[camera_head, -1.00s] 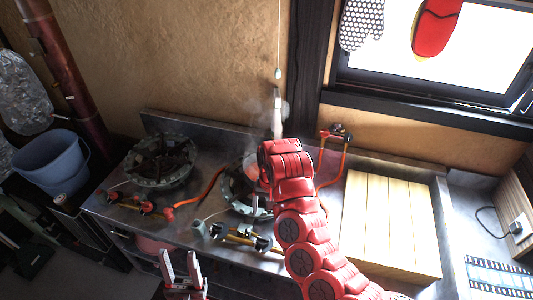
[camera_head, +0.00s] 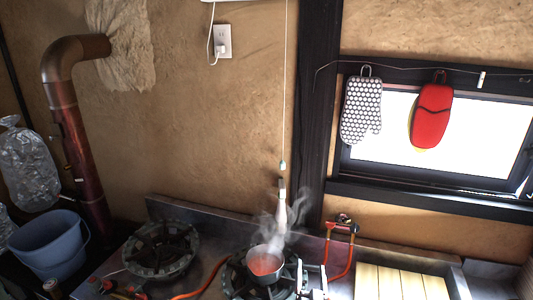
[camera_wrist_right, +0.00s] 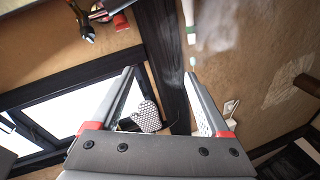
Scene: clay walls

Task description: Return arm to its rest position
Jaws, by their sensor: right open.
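My right gripper (camera_wrist_right: 160,100) is open in the right wrist view, with its two grey fingers apart and nothing between them. Its jaws face the wall, with the dark post and the window beyond. In the head view, its fingertips (camera_head: 312,280) show at the bottom edge, just right of the pot. The rest of my right arm is out of that view. My left gripper is not in view.
A steaming pot (camera_head: 266,265) with red contents sits on the right burner; an empty burner (camera_head: 161,249) is to its left. A wooden board (camera_head: 400,283) lies right. A blue bucket (camera_head: 50,245) stands left. Mitts (camera_head: 361,110) hang by the window (camera_head: 440,140).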

